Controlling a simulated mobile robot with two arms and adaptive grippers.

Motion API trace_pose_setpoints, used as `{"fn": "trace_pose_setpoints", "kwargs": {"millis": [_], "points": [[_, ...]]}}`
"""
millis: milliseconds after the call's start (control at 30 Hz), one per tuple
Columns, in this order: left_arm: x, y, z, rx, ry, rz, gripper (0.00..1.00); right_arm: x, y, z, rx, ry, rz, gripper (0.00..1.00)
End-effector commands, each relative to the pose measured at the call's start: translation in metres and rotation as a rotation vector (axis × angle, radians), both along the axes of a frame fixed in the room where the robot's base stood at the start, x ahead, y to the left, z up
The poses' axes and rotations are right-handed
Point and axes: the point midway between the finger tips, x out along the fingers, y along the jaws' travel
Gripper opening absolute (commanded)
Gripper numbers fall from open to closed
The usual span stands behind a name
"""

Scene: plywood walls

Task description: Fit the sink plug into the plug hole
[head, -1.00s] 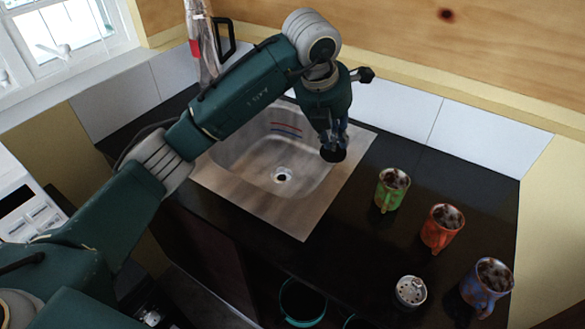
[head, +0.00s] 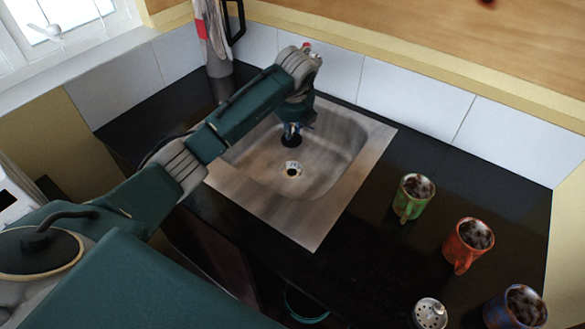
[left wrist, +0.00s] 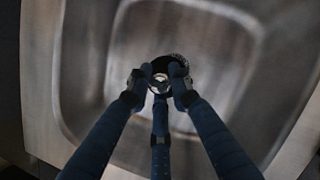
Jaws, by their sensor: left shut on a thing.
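The sink plug (head: 291,140) is a black round piece held at the fingertips of my left gripper (head: 292,130), inside the outline of the metal sink (head: 335,190). The plug hole (head: 293,169) is a pale ring with a dark centre in the basin floor. In the head view the plug appears above and slightly left of the hole, apart from it. In the left wrist view the fingers (left wrist: 160,84) close around the dark plug (left wrist: 169,64); the hole cannot be told clearly there. My right gripper is not in view.
A green mug (head: 412,198), an orange mug (head: 465,245) and a blue mug (head: 515,308) stand on the dark counter (head: 390,255) right of the sink. A perforated metal-topped item (head: 430,313) is near the front. A pale bottle-like object (head: 217,50) stands behind the arm.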

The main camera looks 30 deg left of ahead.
Motion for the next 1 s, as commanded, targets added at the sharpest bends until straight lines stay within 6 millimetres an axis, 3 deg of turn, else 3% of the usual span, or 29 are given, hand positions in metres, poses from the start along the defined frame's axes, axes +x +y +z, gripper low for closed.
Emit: {"fn": "trace_pose_setpoints", "kwargs": {"millis": [33, 300, 567, 800, 1000], "points": [[-0.001, 0.0, -0.026, -0.001, 0.003, 0.0, 0.0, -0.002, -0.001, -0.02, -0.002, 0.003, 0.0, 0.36], [0.0, 0.0, -0.088, -0.001, 0.0, -0.001, 0.0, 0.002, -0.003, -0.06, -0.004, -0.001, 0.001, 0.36], [0.0, 0.0, -0.106, 0.0, 0.0, -0.001, 0.0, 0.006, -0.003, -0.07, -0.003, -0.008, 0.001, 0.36], [0.0, -0.001, -0.142, -0.001, 0.0, -0.001, 0.0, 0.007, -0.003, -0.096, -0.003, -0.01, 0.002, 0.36], [0.001, 0.0, -0.142, 0.0, -0.001, -0.002, 0.0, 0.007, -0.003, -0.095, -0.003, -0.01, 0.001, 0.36]]}}
